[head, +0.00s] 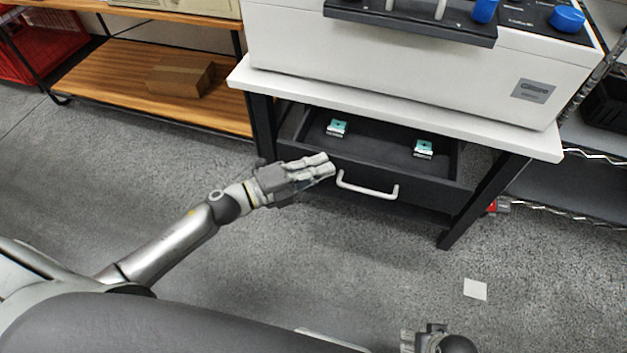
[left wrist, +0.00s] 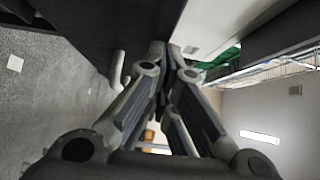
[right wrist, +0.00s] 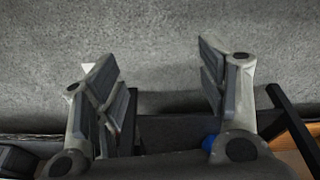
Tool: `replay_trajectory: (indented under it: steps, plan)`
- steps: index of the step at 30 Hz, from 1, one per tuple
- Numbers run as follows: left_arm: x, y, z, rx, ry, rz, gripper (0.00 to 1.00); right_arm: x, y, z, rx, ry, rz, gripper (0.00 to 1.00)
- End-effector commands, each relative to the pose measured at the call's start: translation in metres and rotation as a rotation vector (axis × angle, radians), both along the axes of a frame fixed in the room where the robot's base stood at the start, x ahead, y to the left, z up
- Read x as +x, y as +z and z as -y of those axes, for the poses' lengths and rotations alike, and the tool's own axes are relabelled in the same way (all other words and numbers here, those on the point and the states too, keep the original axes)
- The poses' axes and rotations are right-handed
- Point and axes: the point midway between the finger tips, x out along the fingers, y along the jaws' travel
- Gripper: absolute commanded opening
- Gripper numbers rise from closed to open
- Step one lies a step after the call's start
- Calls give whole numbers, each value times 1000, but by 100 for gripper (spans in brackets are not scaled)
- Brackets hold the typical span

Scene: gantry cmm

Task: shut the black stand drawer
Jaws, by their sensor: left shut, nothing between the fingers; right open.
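The black stand drawer (head: 398,186) is pulled out below the white tabletop of the black stand (head: 482,200). Its front carries a pale bar handle (head: 367,189). Two small teal-topped items, one at the left (head: 337,128) and one at the right (head: 424,149), lie inside it. My left gripper (head: 330,165) is shut and empty at the left part of the drawer front, left of the handle; I cannot tell whether it touches. The left wrist view shows its closed fingers (left wrist: 165,50) near a dark panel. My right gripper (right wrist: 165,85) is open and empty over the floor, low in the head view (head: 425,338).
A white machine (head: 420,65) with blue knobs stands on the stand's white top (head: 400,104). A wooden shelf (head: 120,75) with a cardboard box (head: 180,77) is at the left. A wire shelf (head: 590,160) is at the right. The floor in front is clear except a white square (head: 475,289).

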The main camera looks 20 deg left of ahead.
Motion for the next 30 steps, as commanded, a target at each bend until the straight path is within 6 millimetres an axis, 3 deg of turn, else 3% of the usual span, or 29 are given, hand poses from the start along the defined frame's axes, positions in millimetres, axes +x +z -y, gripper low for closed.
replay_trajectory:
  steps: [3, 6, 15, 21, 30]
  plan:
    - [30, 1, -1, 1, 2, 5, 0, 1, 2, 1, -1, -1, -1, 66]
    - [52, 1, 0, 1, 2, 5, 0, 8, 20, 1, -1, -3, 22, 66]
    - [103, -1, 0, 0, 1, 3, 0, 10, 58, 1, 1, -6, 40, 66]
    - [118, 0, 0, -1, 0, 1, 0, 10, 74, 1, 2, -7, 47, 66]
    - [121, 0, 0, -1, 0, 0, 0, 9, 78, 1, 2, -7, 46, 66]
